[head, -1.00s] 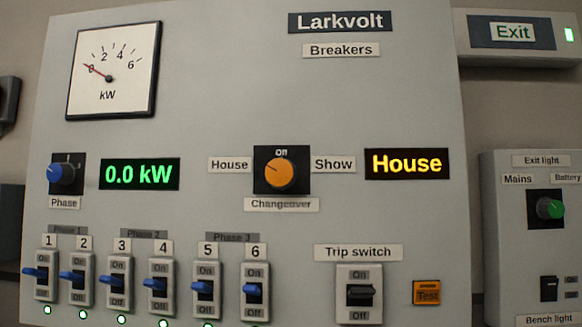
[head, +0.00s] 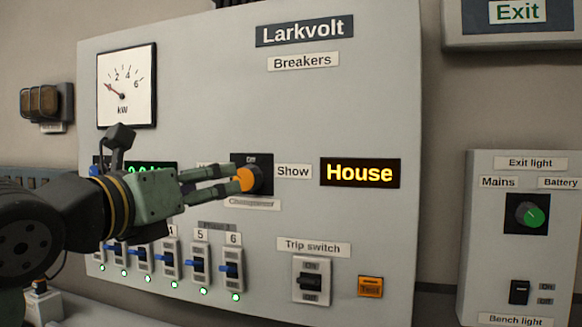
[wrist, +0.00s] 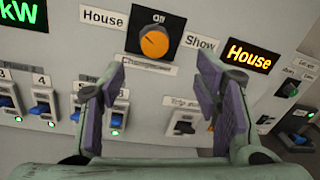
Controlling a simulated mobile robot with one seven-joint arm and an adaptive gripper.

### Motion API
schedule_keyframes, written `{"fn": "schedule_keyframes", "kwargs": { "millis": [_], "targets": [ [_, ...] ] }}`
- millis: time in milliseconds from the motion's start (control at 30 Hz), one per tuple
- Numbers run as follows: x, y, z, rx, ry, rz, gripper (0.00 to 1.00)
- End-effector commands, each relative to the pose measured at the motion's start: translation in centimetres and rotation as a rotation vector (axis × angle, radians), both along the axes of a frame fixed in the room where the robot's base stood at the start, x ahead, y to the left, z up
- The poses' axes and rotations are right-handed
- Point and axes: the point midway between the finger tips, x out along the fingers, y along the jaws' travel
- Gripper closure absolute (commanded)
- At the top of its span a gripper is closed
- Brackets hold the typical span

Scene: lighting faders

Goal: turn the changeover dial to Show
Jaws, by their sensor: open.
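The changeover dial (head: 248,179) is an orange knob on a black plate on the grey Larkvolt panel. It also shows whole in the wrist view (wrist: 154,43), with House on its left, Off above and Show on its right. The amber display (head: 360,172) reads House. My gripper (head: 236,178) reaches in from the left in the head view, its fingertips at the dial's left edge in the picture. In the wrist view my gripper (wrist: 163,75) is open and empty, and the dial lies beyond and between the fingertips. I cannot tell whether they touch it.
Several blue breaker levers (head: 200,265) run along the panel's lower left, below my gripper. The trip switch (head: 311,280) and an orange Test button (head: 370,287) sit at the lower right. A separate box with a green dial (head: 533,216) stands to the right.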

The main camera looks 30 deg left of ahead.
Motion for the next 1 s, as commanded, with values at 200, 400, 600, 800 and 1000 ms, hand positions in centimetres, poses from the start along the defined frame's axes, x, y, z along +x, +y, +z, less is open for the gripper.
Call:
{"fn": "schedule_keyframes", "kwargs": {
  "millis": [200, 400, 600, 800, 1000],
  "targets": [
    [1.7, 1.0, 0.0, -0.003, 0.019, 0.025, 0.43],
    [5.5, 1.5, 0.2, -0.003, 0.017, 0.02, 0.43],
    [8.8, 2.0, 0.1, -0.002, 0.016, 0.022, 0.43],
    [10.3, 2.4, -0.1, -0.001, 0.014, 0.023, 0.43],
    [10.5, 2.4, -0.2, -0.001, 0.014, 0.023, 0.43]
  ]
}}
